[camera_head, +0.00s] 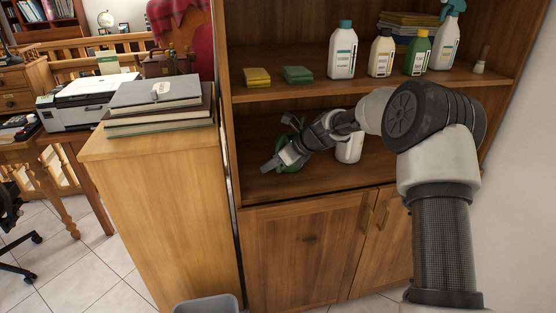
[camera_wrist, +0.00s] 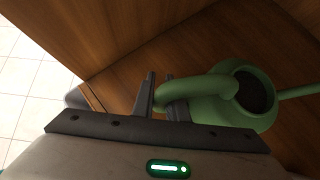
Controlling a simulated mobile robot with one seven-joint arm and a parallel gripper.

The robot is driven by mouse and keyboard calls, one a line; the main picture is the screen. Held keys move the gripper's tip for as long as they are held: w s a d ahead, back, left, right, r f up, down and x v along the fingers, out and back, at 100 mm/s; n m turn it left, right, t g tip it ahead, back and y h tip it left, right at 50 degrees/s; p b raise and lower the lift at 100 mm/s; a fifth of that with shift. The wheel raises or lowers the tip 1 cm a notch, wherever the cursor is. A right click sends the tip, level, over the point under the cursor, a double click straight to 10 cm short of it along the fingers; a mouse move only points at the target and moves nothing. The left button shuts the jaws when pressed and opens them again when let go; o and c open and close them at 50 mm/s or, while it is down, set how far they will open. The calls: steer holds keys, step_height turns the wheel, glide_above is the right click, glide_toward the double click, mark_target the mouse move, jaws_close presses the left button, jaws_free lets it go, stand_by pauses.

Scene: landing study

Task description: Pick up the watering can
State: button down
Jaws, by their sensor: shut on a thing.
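The green watering can (camera_wrist: 235,98) is at the right of the wrist view, with its dark round opening facing the camera. Its curved handle passes between the two fingers of my gripper (camera_wrist: 160,97), which is shut on it. In the head view my gripper (camera_head: 274,163) reaches into the lower shelf of the wooden cabinet. Only a little green of the watering can (camera_head: 290,167) shows there, behind the gripper. I cannot tell whether the can touches the shelf.
The lower shelf (camera_head: 262,187) lies over closed cabinet doors. A white container (camera_head: 349,149) stands right of the gripper, partly behind my arm. Bottles, including a white one (camera_head: 342,52), and sponges (camera_head: 257,77) line the shelf above. A side cabinet with books (camera_head: 155,105) stands left.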

steer(key=shift+r, duration=0.75)
step_height(320, 180, up, 2)
steer(key=shift+r+p, duration=0.15)
steer(key=shift+p, duration=0.6)
steer(key=s+d, duration=0.3)
steer(key=s, duration=0.5)
steer(key=s+d, duration=0.4)
steer(key=s, duration=0.4)
steer(key=shift+s, duration=0.3)
steer(key=c, duration=2.4)
jaws_free()
jaws_close()
